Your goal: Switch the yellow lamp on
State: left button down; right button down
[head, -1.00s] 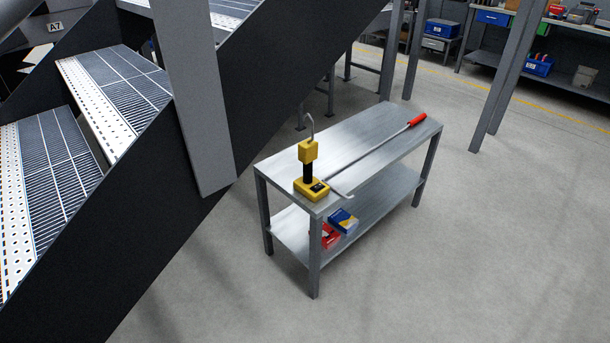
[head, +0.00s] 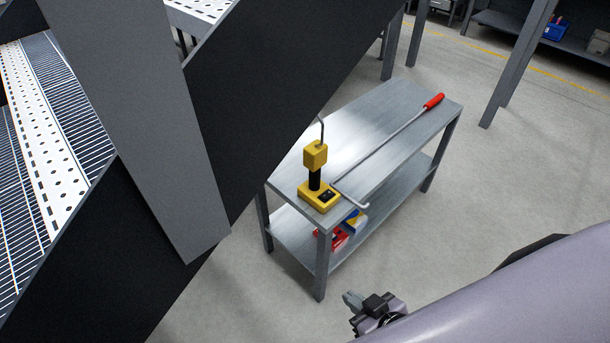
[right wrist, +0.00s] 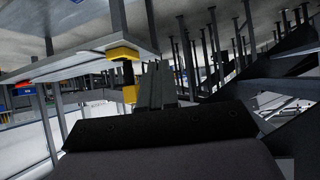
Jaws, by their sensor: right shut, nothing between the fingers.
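The yellow lamp (head: 318,196) stands upright on the near left corner of the metal table (head: 385,130). It has a yellow base with a dark switch panel, a black stem, a yellow head and a hook on top. I cannot tell whether it is lit. My right gripper (head: 350,299) is shut and empty, low in front of the table and apart from the lamp. In the right wrist view the scene is upside down; the lamp (right wrist: 130,93) shows just left of my shut fingers (right wrist: 156,84). My left gripper is not in view.
A long rod with a red handle (head: 433,101) lies along the table, its bent end beside the lamp. Red (head: 331,238) and blue-yellow (head: 353,221) boxes sit on the lower shelf. A grey post (head: 140,120) and dark stair side stand at left. Floor right of the table is clear.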

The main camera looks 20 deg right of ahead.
jog(key=shift+w+a, duration=0.1)
jog(key=shift+w, duration=0.2)
jog(key=shift+s, duration=0.1)
jog(key=shift+f, duration=0.1)
